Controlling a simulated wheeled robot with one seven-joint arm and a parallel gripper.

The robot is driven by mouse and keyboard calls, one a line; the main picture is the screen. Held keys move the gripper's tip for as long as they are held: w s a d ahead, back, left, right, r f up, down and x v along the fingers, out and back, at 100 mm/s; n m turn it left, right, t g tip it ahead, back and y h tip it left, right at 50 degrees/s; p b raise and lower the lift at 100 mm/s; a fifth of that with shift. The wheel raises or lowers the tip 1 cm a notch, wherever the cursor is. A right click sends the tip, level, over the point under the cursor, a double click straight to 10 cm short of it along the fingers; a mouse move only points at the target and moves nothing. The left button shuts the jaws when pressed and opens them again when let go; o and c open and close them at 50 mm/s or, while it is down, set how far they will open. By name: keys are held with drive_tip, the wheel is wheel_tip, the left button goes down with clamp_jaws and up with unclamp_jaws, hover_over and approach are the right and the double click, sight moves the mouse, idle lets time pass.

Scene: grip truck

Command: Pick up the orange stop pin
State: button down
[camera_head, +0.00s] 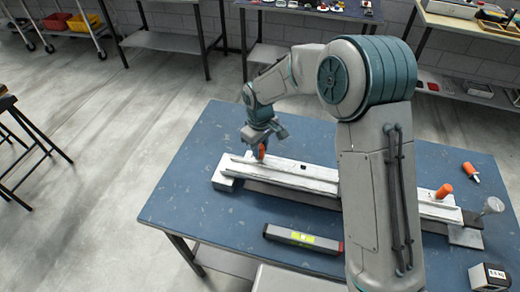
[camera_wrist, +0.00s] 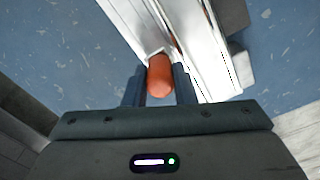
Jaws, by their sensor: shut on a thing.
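An orange stop pin (camera_wrist: 160,78) shows in the wrist view between the two fingers of my gripper (camera_wrist: 160,88). In the head view the same pin (camera_head: 261,152) stands at the left end of a long white rail (camera_head: 290,174), with my gripper (camera_head: 260,140) over it. My gripper is shut on this pin. The pin's lower end is hidden, so I cannot tell whether it is still seated in the rail. A second orange pin (camera_head: 444,191) stands at the rail's right end. A third orange pin (camera_head: 471,172) lies loose on the table behind it.
The rail lies on a blue table (camera_head: 200,200). A weight block (camera_head: 489,277) and a pale knob (camera_head: 493,205) are at the right. My arm hides part of the rail. The table's left part is clear.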

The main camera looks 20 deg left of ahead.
drive_tip(key=r, duration=0.2)
drive_tip(key=d+r+b, duration=0.1)
drive_tip(key=r, duration=0.1)
drive_tip(key=shift+w+r, duration=0.1)
drive_tip(key=shift+r, duration=0.05)
drive_tip(key=d+r+b, duration=0.2)
drive_tip(key=d+r, duration=0.4)
drive_tip(key=d, duration=0.4)
wheel_tip(320, 180, up, 8)
drive_tip(key=p, duration=0.6)
drive_tip(key=shift+d, duration=0.35)
